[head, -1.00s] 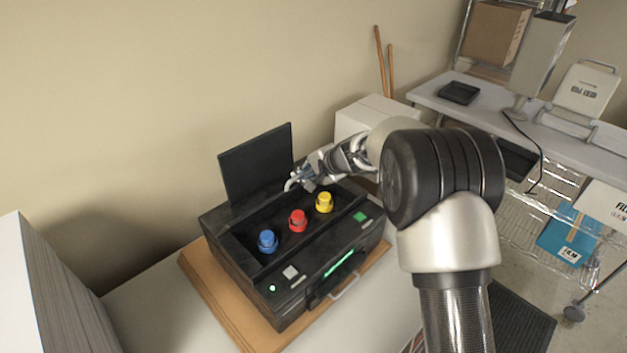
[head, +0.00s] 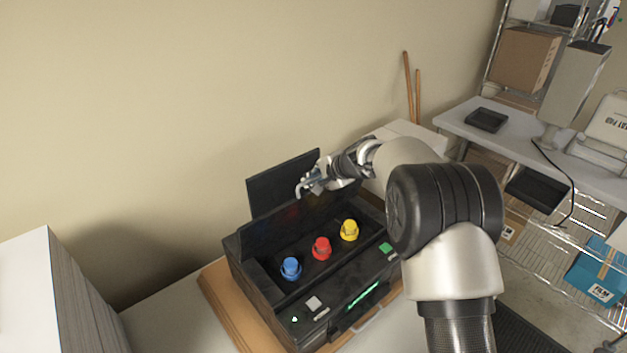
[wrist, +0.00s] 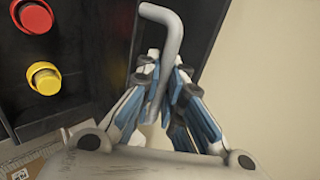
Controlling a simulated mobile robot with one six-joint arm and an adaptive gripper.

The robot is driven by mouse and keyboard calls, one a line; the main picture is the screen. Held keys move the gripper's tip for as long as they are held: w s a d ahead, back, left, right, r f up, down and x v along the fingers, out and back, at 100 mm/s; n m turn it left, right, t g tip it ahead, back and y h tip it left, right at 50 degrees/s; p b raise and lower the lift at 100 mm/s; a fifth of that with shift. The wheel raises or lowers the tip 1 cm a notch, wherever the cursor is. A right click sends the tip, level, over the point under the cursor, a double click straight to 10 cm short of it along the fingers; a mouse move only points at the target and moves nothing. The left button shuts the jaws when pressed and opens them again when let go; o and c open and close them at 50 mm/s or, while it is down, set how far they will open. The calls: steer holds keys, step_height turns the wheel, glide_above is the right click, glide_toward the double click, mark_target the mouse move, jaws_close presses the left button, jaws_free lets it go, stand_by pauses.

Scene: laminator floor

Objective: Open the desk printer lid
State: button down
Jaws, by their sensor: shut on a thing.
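The desk printer (head: 268,305) is a black box on a wooden board, with blue, red and yellow knobs in its open bay. Its dark lid (head: 280,226) stands tilted up behind the knobs, in front of an upright black panel (head: 275,184). My gripper (head: 312,184) is at the lid's upper edge. In the wrist view my gripper (wrist: 163,82) is shut on a bent grey handle (wrist: 172,35), which runs between the fingers. The handle's joint with the lid is hard to make out.
A tall stack (head: 75,290) stands at the left. A white box (head: 405,135) stands behind my arm. A grey table (head: 545,145) with a black tray (head: 486,120) is at the right, before wire shelves. The wall is close behind the printer.

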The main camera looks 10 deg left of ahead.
steer(key=shift+w+r, duration=0.1)
steer(key=shift+r, duration=0.25)
steer(key=c, duration=1.9)
jaws_free()
steer(key=shift+d, duration=0.1)
steer(key=shift+o, duration=1)
steer(key=shift+s+f, duration=0.15)
steer(key=shift+s, duration=0.05)
steer(key=v, duration=1.2)
